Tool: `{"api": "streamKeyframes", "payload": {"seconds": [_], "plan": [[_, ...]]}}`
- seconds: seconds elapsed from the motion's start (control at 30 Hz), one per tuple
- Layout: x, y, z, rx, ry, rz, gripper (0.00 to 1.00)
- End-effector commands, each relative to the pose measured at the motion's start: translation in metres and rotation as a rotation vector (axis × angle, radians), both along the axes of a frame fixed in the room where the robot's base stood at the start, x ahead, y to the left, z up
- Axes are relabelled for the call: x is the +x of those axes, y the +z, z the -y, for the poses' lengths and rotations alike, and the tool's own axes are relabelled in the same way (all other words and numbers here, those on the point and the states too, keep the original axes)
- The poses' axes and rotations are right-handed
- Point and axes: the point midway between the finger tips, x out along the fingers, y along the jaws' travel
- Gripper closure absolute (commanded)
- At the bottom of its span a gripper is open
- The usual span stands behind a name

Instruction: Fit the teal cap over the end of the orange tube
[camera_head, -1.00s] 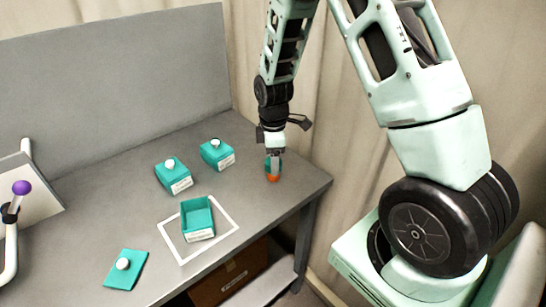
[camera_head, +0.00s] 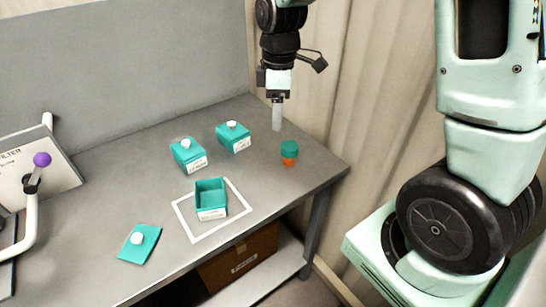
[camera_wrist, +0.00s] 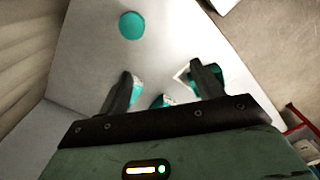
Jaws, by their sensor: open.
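The teal cap (camera_head: 289,147) sits on top of the upright orange tube (camera_head: 289,161) near the right end of the grey table. In the wrist view the cap shows from above as a teal disc (camera_wrist: 132,25), hiding the tube beneath it. My gripper (camera_head: 277,128) hangs above and behind the cap, apart from it. In the wrist view its two fingers (camera_wrist: 165,80) are spread, with nothing held between them.
An open teal box (camera_head: 211,211) stands inside a white outline on the table (camera_head: 120,190). Two lidded teal boxes (camera_head: 188,153) (camera_head: 233,136) stand behind it. A teal lid with a white knob (camera_head: 139,243) lies front left. A purple-knobbed lever (camera_head: 41,160) is at far left.

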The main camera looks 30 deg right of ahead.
Motion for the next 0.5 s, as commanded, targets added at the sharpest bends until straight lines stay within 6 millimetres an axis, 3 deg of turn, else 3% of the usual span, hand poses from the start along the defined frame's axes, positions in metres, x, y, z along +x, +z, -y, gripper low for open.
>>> {"api": "streamKeyframes", "payload": {"seconds": [0.03,0.1,0.2,0.3,0.4,0.5], "plan": [[-0.018,0.007,-0.038,0.014,-0.007,0.003,0.33],[-0.051,0.014,-0.087,0.031,-0.051,-0.001,0.33],[-0.107,0.020,-0.141,0.042,-0.122,-0.011,0.33],[-0.161,0.021,-0.171,0.038,-0.186,-0.018,0.33],[-0.200,0.020,-0.183,0.030,-0.240,-0.019,0.33],[-0.220,0.019,-0.187,0.025,-0.276,-0.016,0.33]]}}
